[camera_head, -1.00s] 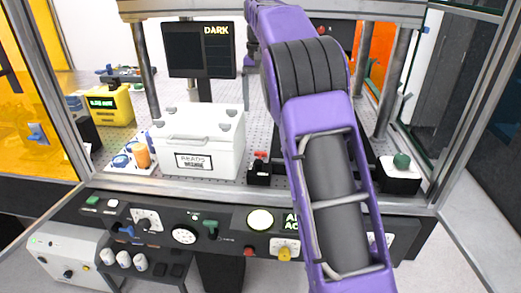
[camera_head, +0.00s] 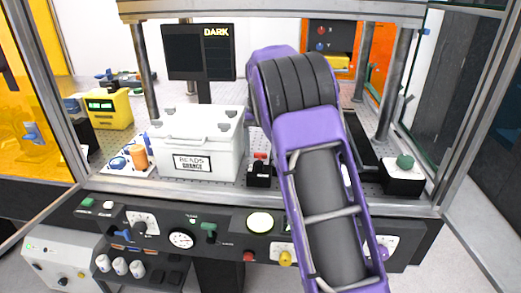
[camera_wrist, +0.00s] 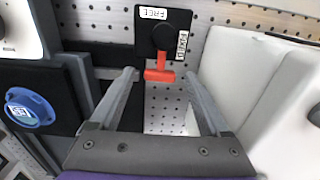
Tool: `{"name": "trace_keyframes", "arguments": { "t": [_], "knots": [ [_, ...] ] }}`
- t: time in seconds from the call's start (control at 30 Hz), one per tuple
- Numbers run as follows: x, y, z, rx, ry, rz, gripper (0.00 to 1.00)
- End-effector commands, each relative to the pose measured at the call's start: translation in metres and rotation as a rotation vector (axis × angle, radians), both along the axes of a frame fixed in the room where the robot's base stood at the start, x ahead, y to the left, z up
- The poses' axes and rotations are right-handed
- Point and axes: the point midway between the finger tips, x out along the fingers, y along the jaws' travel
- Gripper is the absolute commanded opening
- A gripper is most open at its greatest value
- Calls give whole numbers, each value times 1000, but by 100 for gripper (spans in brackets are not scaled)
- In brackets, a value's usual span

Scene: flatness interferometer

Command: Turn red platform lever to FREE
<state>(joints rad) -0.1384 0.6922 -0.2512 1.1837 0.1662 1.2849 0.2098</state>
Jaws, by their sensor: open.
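The red platform lever (camera_wrist: 160,70) is in the wrist view, hanging from a black block (camera_wrist: 160,30) with a FREE label (camera_wrist: 153,14) and a FIXED label (camera_wrist: 182,45). The lever's red bar lies between and a little beyond my fingertips. It also shows in the head view as a small red piece (camera_head: 260,156) on a black block beside the white box. My gripper (camera_wrist: 160,78) is open, one finger on each side of the lever; contact cannot be told. In the head view my gripper is hidden behind my purple arm.
A white box (camera_head: 197,150) labelled READS ORANGE stands left of the lever; its white side is close to my right finger in the wrist view. A control panel (camera_head: 160,243) runs along the front. A black block with a green knob (camera_head: 404,161) stands at right.

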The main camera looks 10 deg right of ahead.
Motion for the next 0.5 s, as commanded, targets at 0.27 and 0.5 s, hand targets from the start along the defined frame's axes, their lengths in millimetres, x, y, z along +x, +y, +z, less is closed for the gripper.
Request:
{"name": "trace_keyframes", "arguments": {
  "t": [0.27, 0.5],
  "knots": [
    [0, 0, 0, 0, 0, 0, 55],
    [0, 0, 1, 0, 0, 0, 12]
  ]
}}
